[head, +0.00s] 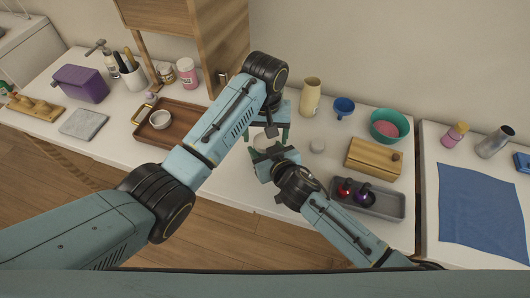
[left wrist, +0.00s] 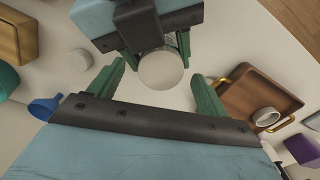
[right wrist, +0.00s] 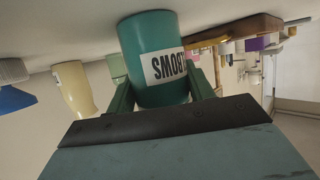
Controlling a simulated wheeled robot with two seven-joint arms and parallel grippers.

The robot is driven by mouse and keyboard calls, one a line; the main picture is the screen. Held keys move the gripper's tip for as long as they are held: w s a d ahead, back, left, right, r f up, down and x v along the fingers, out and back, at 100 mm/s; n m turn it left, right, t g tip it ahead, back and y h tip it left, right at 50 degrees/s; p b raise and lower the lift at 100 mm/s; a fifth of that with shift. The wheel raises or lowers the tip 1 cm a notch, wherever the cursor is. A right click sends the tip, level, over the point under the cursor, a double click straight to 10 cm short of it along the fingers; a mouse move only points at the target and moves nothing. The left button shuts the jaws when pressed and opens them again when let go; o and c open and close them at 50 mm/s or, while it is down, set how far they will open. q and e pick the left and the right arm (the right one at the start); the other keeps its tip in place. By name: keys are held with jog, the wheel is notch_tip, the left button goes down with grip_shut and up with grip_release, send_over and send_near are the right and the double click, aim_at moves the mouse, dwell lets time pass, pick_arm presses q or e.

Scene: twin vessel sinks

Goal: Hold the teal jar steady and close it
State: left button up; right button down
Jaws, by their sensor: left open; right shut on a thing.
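A separate small white round piece (head: 317,146) lies on the counter right of the jar.
A brown wooden tray (head: 184,137) with a white bowl lies left. A wooden shelf (head: 167,60) stands behind.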

pick_arm(q)
notch_tip(320, 180, up, 11)
jog(key=shift+a, duration=0.15)
dwell(0.4)
pick_arm(e)
jog(key=shift+c, duration=2.4)
grip_release()
jog(key=shift+s, duration=0.1)
pick_arm(q)
notch_tip(320, 180, up, 2)
jog(key=shift+p, duration=1.05)
pick_arm(e)
jog(key=v, duration=1.3)
jog(key=shift+r, duration=0.15)
jog(key=shift+d, duration=0.1)
